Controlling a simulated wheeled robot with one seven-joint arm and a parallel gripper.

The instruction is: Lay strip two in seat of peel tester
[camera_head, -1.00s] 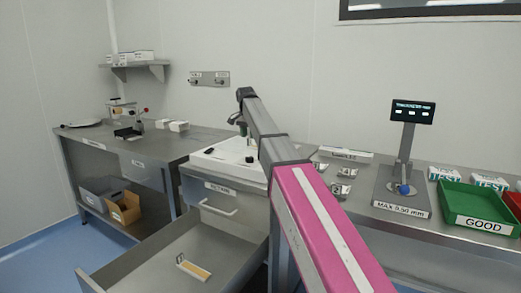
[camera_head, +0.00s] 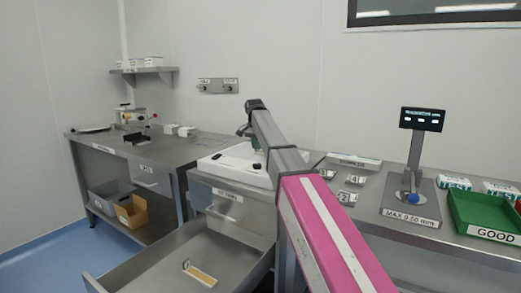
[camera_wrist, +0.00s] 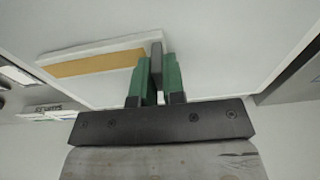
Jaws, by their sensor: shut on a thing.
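My gripper (camera_wrist: 157,78) has two green fingers closed on a grey tab (camera_wrist: 156,58) at the end of a pale strip with an amber band (camera_wrist: 95,63). The strip extends to the left of the fingers in the wrist view. In the head view my gripper (camera_head: 248,133) is small and dark, over the white board (camera_head: 212,164) on the middle bench; the held strip cannot be made out there. Another amber-banded strip (camera_head: 202,276) lies in the open drawer. A small apparatus (camera_head: 130,116) stands on the left bench; I cannot tell whether it is the peel tester.
The open drawer (camera_head: 150,268) juts out in front. Small metal pieces (camera_head: 347,197) sit right of my arm. A gauge stand (camera_head: 416,165) and a green GOOD tray (camera_head: 488,216) are farther right. Boxes (camera_head: 187,131) rest on the left bench (camera_head: 105,147), which has clear surface.

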